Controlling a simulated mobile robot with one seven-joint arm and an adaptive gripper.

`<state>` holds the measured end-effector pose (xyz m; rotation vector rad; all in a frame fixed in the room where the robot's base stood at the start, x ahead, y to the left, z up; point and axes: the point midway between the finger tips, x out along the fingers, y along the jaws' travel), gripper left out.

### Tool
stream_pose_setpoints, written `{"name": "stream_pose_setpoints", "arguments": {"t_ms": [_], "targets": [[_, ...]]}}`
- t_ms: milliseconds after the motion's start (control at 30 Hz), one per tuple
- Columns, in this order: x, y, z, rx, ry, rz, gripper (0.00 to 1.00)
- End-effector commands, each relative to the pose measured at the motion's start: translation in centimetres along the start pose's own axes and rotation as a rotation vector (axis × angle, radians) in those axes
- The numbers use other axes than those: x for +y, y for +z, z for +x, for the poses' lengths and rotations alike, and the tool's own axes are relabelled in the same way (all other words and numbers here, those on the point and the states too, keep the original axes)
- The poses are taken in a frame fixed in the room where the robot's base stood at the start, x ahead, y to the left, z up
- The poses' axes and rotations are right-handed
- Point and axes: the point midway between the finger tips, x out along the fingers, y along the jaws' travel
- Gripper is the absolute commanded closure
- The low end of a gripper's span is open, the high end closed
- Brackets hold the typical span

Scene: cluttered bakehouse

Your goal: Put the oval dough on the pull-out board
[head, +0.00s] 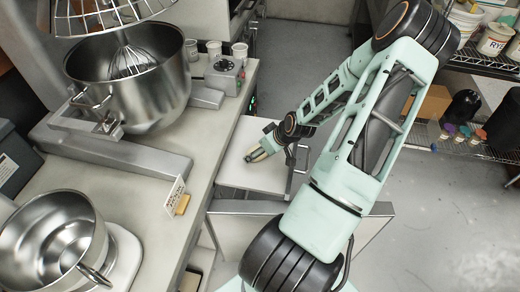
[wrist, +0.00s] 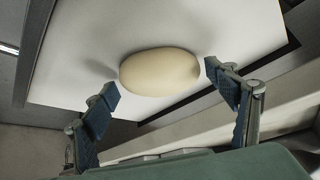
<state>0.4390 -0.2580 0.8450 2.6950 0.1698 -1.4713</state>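The oval dough (wrist: 160,71) is pale, smooth and rounded. In the wrist view it lies on the white surface of the pull-out board (wrist: 80,50). The board also shows in the head view (head: 240,176), sticking out from the counter. My gripper (wrist: 161,84) is open, one finger to each side of the dough's near edge, with gaps between fingers and dough. In the head view my gripper (head: 257,154) is low over the board, and the dough there is mostly hidden or too small to tell apart.
On the counter (head: 215,120) left of the board stand a large mixer bowl (head: 150,95), a steel bowl on a white base (head: 50,240), a small card sign (head: 175,193) and several cups. A wire shelf (head: 460,148) is at the right. Open floor lies behind the board.

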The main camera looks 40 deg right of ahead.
Motion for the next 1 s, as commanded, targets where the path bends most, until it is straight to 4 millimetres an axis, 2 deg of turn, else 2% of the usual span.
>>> {"name": "stream_pose_setpoints", "arguments": {"t_ms": [300,467,1000], "targets": [[0.0,-0.1,-0.1,0.0,0.0,0.0,0.15],[0.1,-0.2,-0.9,0.001,0.002,0.002,0.15],[0.1,-0.2,-9.2,0.0,0.002,0.003,0.15]]}}
